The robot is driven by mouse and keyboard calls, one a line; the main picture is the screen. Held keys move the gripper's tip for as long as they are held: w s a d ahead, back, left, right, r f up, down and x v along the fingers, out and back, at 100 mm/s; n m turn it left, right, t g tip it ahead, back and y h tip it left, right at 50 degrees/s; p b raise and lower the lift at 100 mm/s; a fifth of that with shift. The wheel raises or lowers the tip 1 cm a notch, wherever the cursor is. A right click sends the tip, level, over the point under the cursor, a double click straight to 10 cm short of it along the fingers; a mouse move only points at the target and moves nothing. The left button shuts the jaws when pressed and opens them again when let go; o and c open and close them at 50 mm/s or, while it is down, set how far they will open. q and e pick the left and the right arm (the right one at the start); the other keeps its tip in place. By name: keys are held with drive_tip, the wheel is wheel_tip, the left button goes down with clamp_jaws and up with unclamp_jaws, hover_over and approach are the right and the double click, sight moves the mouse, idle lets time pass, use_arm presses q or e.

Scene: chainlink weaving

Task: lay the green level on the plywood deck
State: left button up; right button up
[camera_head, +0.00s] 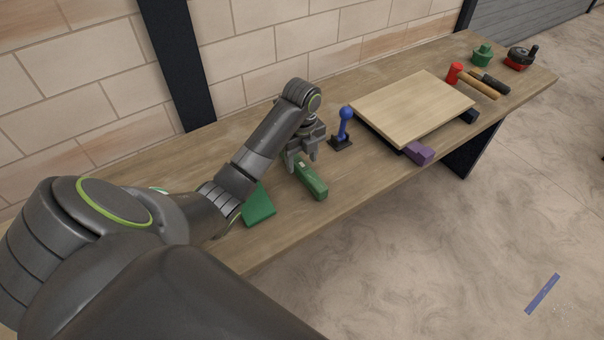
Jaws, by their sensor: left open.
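The green level (313,181) is a bar-shaped tool lying on the workbench, near the middle of the view. My left gripper (302,161) is open above its far end, with the fingers pointing down on either side of it or just over it; I cannot tell whether they touch it. The gripper hides part of the level's far end. The plywood deck (412,106) is a pale flat board on dark supports, to the right on the same bench. Its top is bare. My right gripper is not in view.
A blue ball-topped post (345,125) stands between the level and the deck. A purple block (418,153) sits at the deck's front edge. A green block (258,207) lies left of the level. A red-headed mallet (475,82) and other tools lie beyond the deck. A brick wall backs the bench.

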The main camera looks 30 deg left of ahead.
sight(303, 164)
use_arm(q)
wheel_tip(303, 164, down, 3)
drive_tip(key=shift+r, duration=0.1)
drive_tip(key=c, duration=1.1)
drive_tip(key=shift+c, duration=0.2)
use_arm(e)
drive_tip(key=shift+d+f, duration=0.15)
use_arm(q)
drive_tip(key=shift+r, duration=0.15)
